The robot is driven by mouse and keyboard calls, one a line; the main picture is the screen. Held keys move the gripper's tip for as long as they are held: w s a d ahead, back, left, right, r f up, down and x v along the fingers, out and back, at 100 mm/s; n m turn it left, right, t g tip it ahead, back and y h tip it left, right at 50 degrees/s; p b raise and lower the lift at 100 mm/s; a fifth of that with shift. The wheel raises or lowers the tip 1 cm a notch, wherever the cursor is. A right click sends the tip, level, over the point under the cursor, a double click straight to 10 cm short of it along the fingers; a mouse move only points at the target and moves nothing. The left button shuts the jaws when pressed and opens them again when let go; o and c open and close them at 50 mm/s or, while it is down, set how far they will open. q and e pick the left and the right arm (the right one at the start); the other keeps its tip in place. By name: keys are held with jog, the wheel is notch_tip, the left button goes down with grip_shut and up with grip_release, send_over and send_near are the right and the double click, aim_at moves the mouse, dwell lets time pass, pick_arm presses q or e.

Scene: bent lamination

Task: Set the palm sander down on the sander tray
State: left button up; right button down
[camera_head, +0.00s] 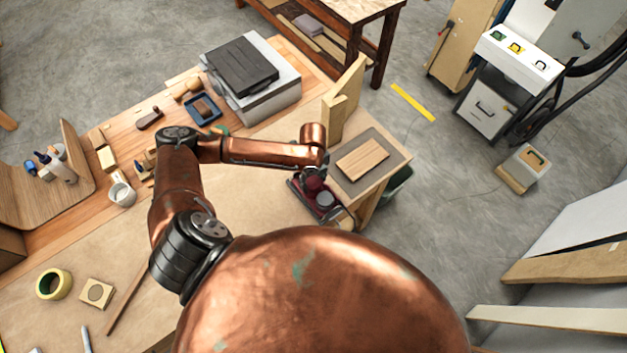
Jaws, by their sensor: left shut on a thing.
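My left arm reaches across the bench, and its gripper (316,172) points down at the bench's right end. The fingers are small and mostly hidden by the wrist. The gripper is shut on what looks like the palm sander (314,184), a dark red body just under the wrist. Below and around it is a dark, flat tray-like piece (296,186), possibly the sander tray, with a grey round part (325,199) at its right. I cannot tell whether the sander touches it or hangs just above. My right gripper is out of view.
A grey mat (398,155) with a wooden board (362,159) lies right of the gripper. An upright wooden piece (343,103) stands behind it. A grey machine (252,80) and a small blue tray (203,109) are farther back. The bench's front middle is mostly clear.

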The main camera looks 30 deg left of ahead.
pick_arm(q)
jog(key=o, duration=1.6)
jog(key=shift+o, duration=0.4)
jog(key=shift+s+f, duration=0.1)
jog(key=o, duration=0.4)
jog(key=shift+o, duration=0.2)
notch_tip(320, 180, up, 7)
jog(key=p, duration=0.8)
